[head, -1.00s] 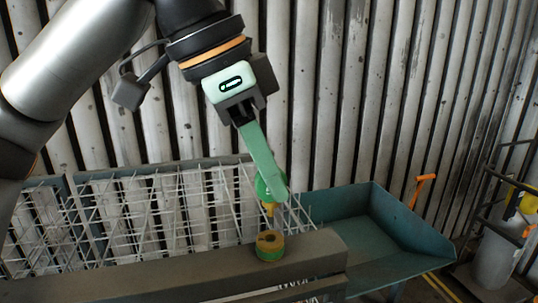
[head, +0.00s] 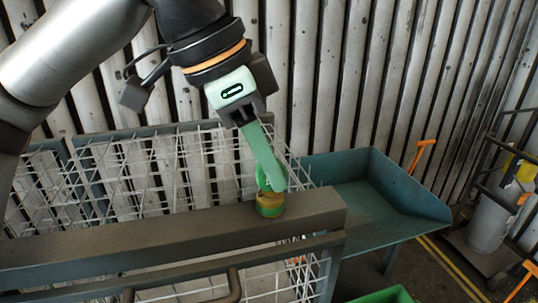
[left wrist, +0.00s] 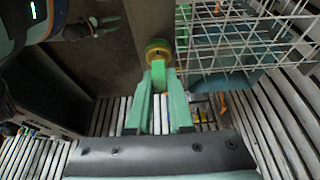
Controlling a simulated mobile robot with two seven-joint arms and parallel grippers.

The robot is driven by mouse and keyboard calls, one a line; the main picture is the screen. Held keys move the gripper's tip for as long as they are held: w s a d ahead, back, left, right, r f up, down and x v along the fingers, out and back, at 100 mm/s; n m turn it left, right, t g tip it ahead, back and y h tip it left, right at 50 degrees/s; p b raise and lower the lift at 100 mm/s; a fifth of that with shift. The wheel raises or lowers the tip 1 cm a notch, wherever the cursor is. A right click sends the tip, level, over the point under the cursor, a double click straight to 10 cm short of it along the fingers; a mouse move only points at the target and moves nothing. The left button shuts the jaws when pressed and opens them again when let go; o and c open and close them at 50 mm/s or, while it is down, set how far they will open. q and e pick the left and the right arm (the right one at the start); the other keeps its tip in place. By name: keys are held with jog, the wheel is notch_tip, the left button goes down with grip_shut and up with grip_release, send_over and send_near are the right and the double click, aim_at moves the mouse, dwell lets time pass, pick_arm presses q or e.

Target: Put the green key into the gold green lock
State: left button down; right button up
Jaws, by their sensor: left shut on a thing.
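The gold green lock (head: 269,208), a short round piece with gold and green bands, sits on top of the dark beam near its right end. My left gripper (head: 273,187) points down, shut on the green key (head: 262,181), whose round green head shows beside the fingertips. The key is right at the top of the lock; its shaft is hidden, so I cannot tell how deep it sits. In the left wrist view the key (left wrist: 158,73) is between the green fingers, against the lock (left wrist: 157,50). My right gripper (left wrist: 105,24) appears at the upper left there, its green fingers apart and empty.
The brown-grey beam (head: 150,238) runs across the front. A white wire rack (head: 130,175) stands behind it. A teal tray (head: 365,205) is to the right, with an orange handle (head: 422,152) beyond. A green bin (head: 388,296) shows at the bottom.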

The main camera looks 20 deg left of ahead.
pick_arm(q)
jog(key=shift+f, duration=0.15)
dwell(0.5)
jog(key=c, duration=0.7)
grip_release()
jog(key=shift+c, duration=0.2)
jog(key=v, duration=1.2)
jog(key=shift+r, duration=0.25)
